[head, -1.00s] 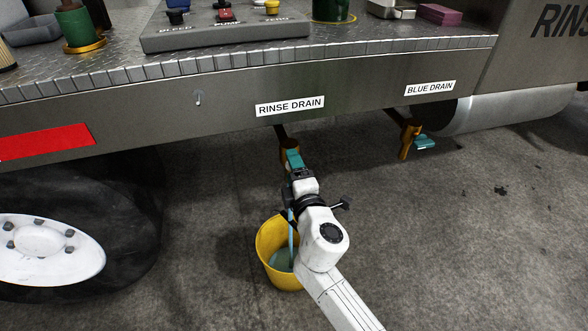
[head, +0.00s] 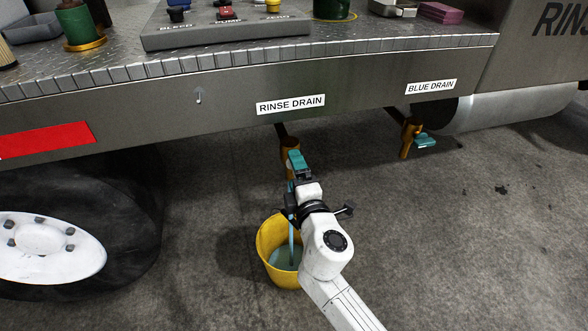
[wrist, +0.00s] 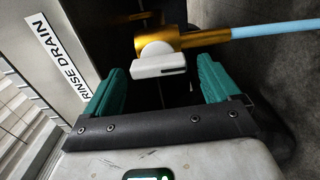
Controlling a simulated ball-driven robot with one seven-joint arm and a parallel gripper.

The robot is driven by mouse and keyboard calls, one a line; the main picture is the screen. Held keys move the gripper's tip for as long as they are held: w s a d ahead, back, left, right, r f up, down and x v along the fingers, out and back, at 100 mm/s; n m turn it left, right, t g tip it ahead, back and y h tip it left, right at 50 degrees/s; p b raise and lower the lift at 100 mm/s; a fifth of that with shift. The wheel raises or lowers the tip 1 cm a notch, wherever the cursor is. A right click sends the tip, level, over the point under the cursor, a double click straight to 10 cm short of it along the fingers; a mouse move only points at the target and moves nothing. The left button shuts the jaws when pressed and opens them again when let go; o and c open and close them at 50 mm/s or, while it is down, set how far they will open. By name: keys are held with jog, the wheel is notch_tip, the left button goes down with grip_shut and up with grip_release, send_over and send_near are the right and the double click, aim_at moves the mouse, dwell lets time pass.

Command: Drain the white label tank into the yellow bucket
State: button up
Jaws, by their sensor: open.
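The brass drain valve under the RINSE DRAIN label (head: 291,105) shows as a brass body (head: 287,145) behind my gripper (head: 296,162). In the wrist view, the valve body (wrist: 195,40) carries a pale grey handle (wrist: 158,66). A light blue stream (wrist: 275,29) runs from its spout. In the head view the stream (head: 291,225) falls into the yellow bucket (head: 267,250) on the floor, where pale blue liquid (head: 283,256) stands. In the wrist view, my gripper (wrist: 162,88) is open, its teal fingers apart, just short of the handle, which is between them and beyond.
A second brass valve (head: 407,140) with a teal handle (head: 425,141) hangs under the BLUE DRAIN label (head: 431,87). The truck bed edge (head: 200,75) runs above, holding a control box (head: 228,32). A wheel (head: 75,230) stands at left.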

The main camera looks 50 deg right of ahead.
jog(key=v, duration=0.9)
jog(key=shift+b, duration=0.4)
jog(key=shift+w, duration=0.1)
jog(key=s+d+f+m+g, duration=0.5)
jog(key=s+f+m+g, duration=0.2)
jog(key=f+m, duration=0.15)
jog(key=s+a+f+m+g+y, duration=0.4)
jog(key=s+a+f+g+y, duration=0.3)
jog(key=s+a+f+y, duration=0.4)
notch_tip(320, 180, up, 32)
jog(key=a+h+p, duration=0.1)
jog(key=a+p, duration=0.1)
jog(key=p, duration=2.9)
jog(key=shift+w+n, duration=0.2)
jog(key=shift+n, duration=0.15)
jog(key=shift+a+f, duration=0.1)
jog(key=shift+f, duration=0.05)
